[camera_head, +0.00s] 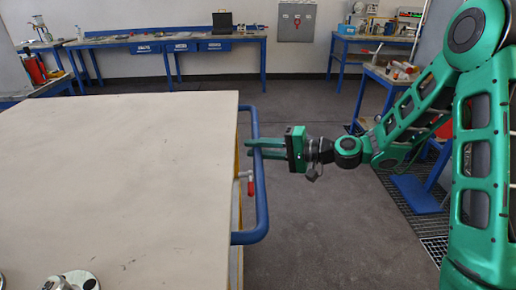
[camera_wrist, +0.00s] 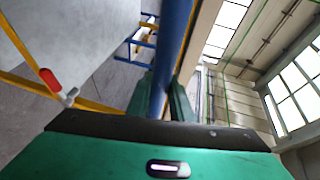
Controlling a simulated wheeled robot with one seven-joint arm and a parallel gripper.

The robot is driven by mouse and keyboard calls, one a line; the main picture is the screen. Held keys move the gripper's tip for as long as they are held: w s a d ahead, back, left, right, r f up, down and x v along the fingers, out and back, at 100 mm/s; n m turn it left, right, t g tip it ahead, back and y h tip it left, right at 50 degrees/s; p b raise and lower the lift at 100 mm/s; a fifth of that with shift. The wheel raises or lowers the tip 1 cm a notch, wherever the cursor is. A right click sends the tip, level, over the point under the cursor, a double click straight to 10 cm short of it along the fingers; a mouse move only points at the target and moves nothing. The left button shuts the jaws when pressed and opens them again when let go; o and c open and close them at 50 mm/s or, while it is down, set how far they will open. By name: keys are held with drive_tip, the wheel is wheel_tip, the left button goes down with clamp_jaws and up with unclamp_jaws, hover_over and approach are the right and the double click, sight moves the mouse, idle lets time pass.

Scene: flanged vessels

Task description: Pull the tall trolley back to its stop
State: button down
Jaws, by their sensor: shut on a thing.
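The tall trolley (camera_head: 130,180) fills the left of the head view, with a broad pale top. A blue tubular handle (camera_head: 262,205) runs along its right side. My gripper (camera_head: 252,148) reaches in from the right and is shut on the blue handle near its middle. In the wrist view the handle (camera_wrist: 174,45) passes between the fingers of my gripper (camera_wrist: 165,98). A small red-tipped lever (camera_head: 250,188) sits below the handle on the trolley's side; it also shows in the wrist view (camera_wrist: 50,80). The trolley's wheels and the stop are not visible.
Blue-framed workbenches (camera_head: 150,45) line the back wall, with a grey box (camera_head: 297,22) on the wall. Another blue bench (camera_head: 385,75) stands at the right behind my arm. Grey floor (camera_head: 310,230) is open right of the trolley. A metal grating (camera_head: 425,215) lies at the right. Flanged parts (camera_head: 70,281) show at the lower left.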

drive_tip(key=shift+w+d+f, duration=0.1)
drive_tip(key=shift+d+f, duration=0.15)
drive_tip(key=shift+d, duration=0.05)
drive_tip(key=c, duration=1.6)
unclamp_jaws()
drive_tip(key=shift+d, duration=0.1)
drive_tip(key=shift+o, duration=0.2)
drive_tip(key=shift+r, duration=0.1)
drive_tip(key=v, duration=1)
drive_tip(key=shift+d, duration=0.25)
drive_tip(key=shift+s, duration=0.25)
